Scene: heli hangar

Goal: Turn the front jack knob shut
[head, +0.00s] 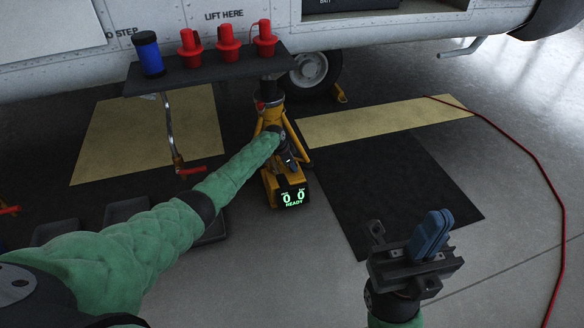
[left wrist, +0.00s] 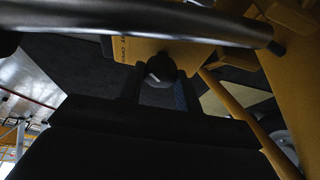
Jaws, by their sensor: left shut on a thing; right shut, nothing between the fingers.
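The front jack (head: 269,188) is a yellow tripod jack under the helicopter, with a green-lit READY display (head: 292,197) at its foot. My left arm reaches to it, and my left gripper (head: 290,161) is at the jack's body, partly hidden by the arm in the head view. In the left wrist view a dark round knob (left wrist: 160,69) sits between the two fingers, below a yellow plate, and the gripper is shut on it. The knob is not clear in the head view. My right gripper (head: 431,236) is shut and empty, with blue fingers together, away from the jack.
A dark shelf (head: 205,77) above the jack holds a blue cylinder (head: 148,54) and several red plugs (head: 227,42). A dark mat (head: 400,185) and a red cable (head: 540,165) lie on the floor at right.

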